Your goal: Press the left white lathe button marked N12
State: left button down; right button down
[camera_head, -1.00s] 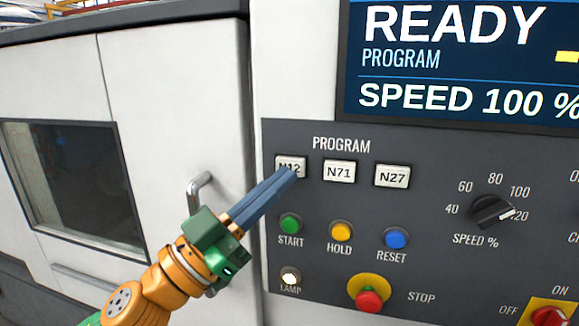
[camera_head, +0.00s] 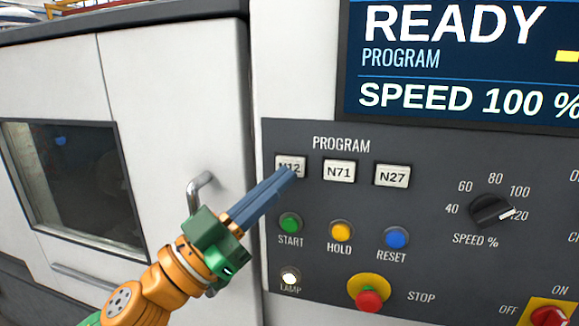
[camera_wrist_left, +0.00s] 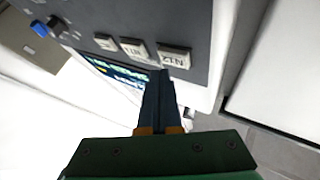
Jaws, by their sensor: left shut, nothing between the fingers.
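The white N12 button (camera_head: 289,165) is the leftmost of the row under the PROGRAM label on the dark panel. My left gripper (camera_head: 290,173) is shut and empty, and its blue-grey fingertips overlap the lower part of this button in the head view. In the left wrist view the shut fingers (camera_wrist_left: 158,76) point at the panel, with their tips close to the N12 button (camera_wrist_left: 174,56). I cannot tell whether they touch it. The right gripper is not in view.
White N71 (camera_head: 339,172) and N27 (camera_head: 392,176) buttons sit to the right. Below are green START (camera_head: 291,223), yellow HOLD (camera_head: 341,231), blue RESET (camera_head: 396,238) and red STOP (camera_head: 369,299). A door handle (camera_head: 199,190) juts out behind my arm. The screen (camera_head: 460,60) reads READY.

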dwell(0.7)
pick_arm(q)
jog(key=shift+w+d, duration=0.15)
jog(key=shift+w, duration=0.25)
jog(key=shift+w+d+p, duration=0.1)
jog(key=shift+w+p, duration=0.25)
jog(key=shift+w, duration=0.1)
dwell(0.5)
jog(key=shift+s, duration=0.1)
jog(key=shift+s+a, duration=0.25)
jog(key=shift+s, duration=0.45)
jog(key=s, duration=0.1)
jog(key=s+a, duration=0.1)
jog(key=s, duration=0.2)
jog(key=shift+s+a, duration=0.25)
jog(key=shift+s, duration=0.15)
jog(key=shift+w+f, duration=0.1)
dwell(0.7)
